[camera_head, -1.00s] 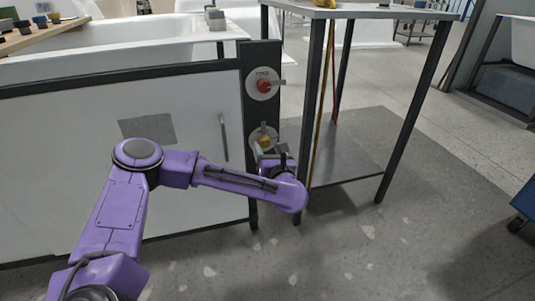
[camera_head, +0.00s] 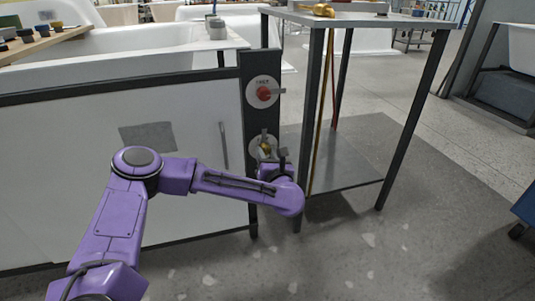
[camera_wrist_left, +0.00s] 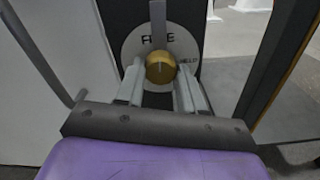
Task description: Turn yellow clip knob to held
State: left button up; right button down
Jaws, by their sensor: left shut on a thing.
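The yellow clip knob (camera_wrist_left: 160,68) sits at the centre of a round pale dial (camera_wrist_left: 133,46) in the left wrist view. A grey bar rises straight up from it across the word FREE; HELD is partly readable at the right. In the head view the yellow knob (camera_head: 265,148) is partly hidden behind my left gripper (camera_head: 271,160). In the left wrist view my left gripper (camera_wrist_left: 160,80) has one finger on each side of the knob and is shut on it. My right gripper is not in view.
A red knob (camera_head: 263,93) on its own dial sits above on the same dark post (camera_head: 247,70). A steel table (camera_head: 360,18) stands close to the right of my left gripper. A white panel (camera_head: 60,180) with a thin vertical handle (camera_head: 223,145) lies to the left.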

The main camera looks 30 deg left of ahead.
pick_arm(q)
jog(key=m+p, duration=0.2)
jog(key=shift+r+p, duration=0.35)
jog(key=shift+p, duration=0.05)
jog(key=m+p, duration=0.5)
jog(key=shift+m+p, duration=0.3)
jog(key=shift+p, duration=0.1)
jog(key=m+p, duration=0.4)
jog(key=m, duration=0.1)
jog(key=shift+f, duration=0.1)
jog(key=shift+a+f+m+p, duration=0.15)
jog(key=shift+m+p, duration=1.1)
jog(key=shift+m, duration=1.15)
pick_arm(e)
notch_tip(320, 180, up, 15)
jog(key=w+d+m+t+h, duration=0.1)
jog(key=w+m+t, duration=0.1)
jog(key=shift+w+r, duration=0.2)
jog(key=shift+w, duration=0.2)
pick_arm(q)
jog(key=shift+s+f, duration=0.1)
jog(key=o, duration=1)
jog(key=shift+o, duration=0.2)
